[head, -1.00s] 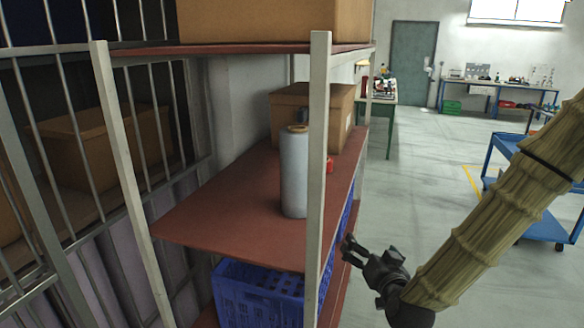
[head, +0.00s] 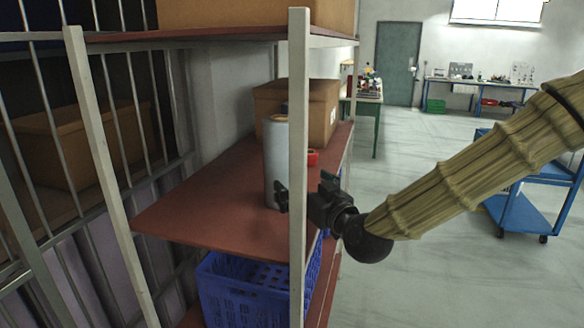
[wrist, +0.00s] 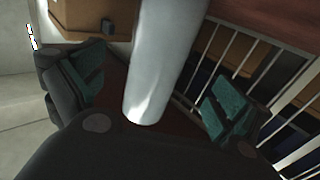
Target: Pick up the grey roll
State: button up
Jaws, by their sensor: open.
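The grey roll (head: 275,158) stands upright on the red-brown middle shelf (head: 195,208), near the shelf post. In the wrist view the grey roll (wrist: 160,55) reaches down between the two teal-padded fingers of my gripper (wrist: 152,98). The fingers are spread wide, with a gap on each side of the roll. In the head view my gripper (head: 302,190) is at the roll's right side, low on it, partly hidden by the post. It holds nothing.
A pale shelf post (head: 299,100) stands just in front of my gripper. A cardboard box (head: 322,108) and a small red item (head: 313,158) are behind the roll. A blue crate (head: 240,300) sits below. The shelf's left part is clear.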

aim_at(283, 168)
jog(key=p+x, duration=0.1)
jog(key=x, duration=0.4)
jog(key=shift+w+p, duration=0.1)
jog(key=shift+p, duration=0.25)
jog(key=shift+w+a+r+p, duration=0.15)
jog(key=shift+w+r+p, duration=0.05)
jog(key=shift+w+p, duration=0.15)
jog(key=x, duration=0.1)
jog(key=p+x, duration=0.2)
jog(key=shift+w+a+r, duration=0.2)
jog(key=shift+w+r, duration=0.05)
jog(key=shift+w+a+f+p, duration=0.1)
jog(key=shift+w+a+p, duration=0.1)
jog(key=shift+w+p, duration=0.2)
jog(key=c, duration=1.3)
jog(key=shift+c, duration=0.6)
